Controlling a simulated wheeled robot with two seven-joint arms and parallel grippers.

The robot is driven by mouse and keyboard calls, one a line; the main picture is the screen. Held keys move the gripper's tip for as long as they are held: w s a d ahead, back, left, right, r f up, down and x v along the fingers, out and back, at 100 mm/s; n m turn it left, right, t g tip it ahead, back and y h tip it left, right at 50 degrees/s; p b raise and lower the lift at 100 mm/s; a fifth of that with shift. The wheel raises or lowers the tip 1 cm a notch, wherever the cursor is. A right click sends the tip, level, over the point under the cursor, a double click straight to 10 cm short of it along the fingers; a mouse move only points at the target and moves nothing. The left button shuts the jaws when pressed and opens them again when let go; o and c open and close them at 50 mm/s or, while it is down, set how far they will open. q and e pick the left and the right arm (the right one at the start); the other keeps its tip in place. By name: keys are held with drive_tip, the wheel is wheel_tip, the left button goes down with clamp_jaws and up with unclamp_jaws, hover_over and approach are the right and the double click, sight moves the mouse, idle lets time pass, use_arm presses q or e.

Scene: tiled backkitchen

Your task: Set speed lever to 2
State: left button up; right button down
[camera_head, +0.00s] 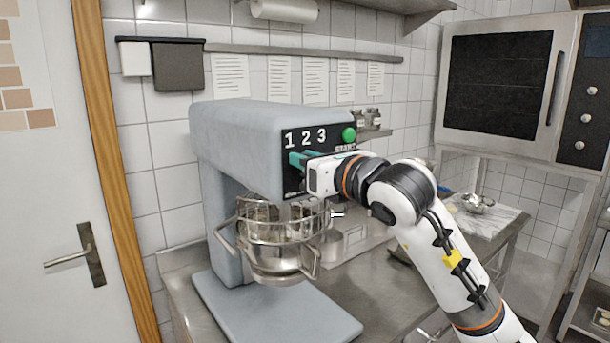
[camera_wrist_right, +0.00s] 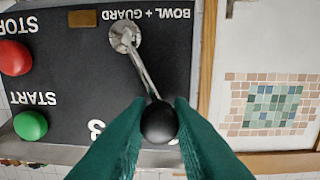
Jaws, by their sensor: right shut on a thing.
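The grey mixer (camera_head: 245,130) has a black control panel with the numbers 1, 2 and 3 (camera_head: 305,137) along its top. The speed lever (camera_wrist_right: 142,68) is a metal rod with a black ball knob (camera_wrist_right: 158,122), seen upside down in the right wrist view. The knob sits between the green fingers of my right gripper (camera_wrist_right: 158,135), which are shut on it. The 3 (camera_wrist_right: 95,126) shows beside one finger; the knob and fingers cover the other numbers there. In the head view my right gripper (camera_head: 299,160) hides the lever. My left gripper is out of view.
A green START button (camera_wrist_right: 30,125) and a red STOP button (camera_wrist_right: 14,57) lie beside the lever. A metal bowl (camera_head: 275,262) with a wire guard hangs below the mixer head. The steel counter (camera_head: 365,285) is partly clear; an oven (camera_head: 500,85) stands at the right.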

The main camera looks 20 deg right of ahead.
drive_tip(key=shift+w+d+r+m+b, duration=0.15)
drive_tip(key=shift+d+m+b, duration=0.25)
drive_tip(key=shift+m+b, duration=0.4)
drive_tip(key=shift+w+d+r+m+b, duration=0.15)
drive_tip(key=shift+d+m+b, duration=0.3)
drive_tip(key=shift+m+b, duration=0.35)
drive_tip(key=shift+w+d+r+m+b, duration=0.15)
drive_tip(key=shift+d+m+b, duration=0.25)
drive_tip(key=shift+m+b, duration=0.4)
drive_tip(key=shift+f, duration=0.1)
drive_tip(key=c, duration=1.3)
unclamp_jaws()
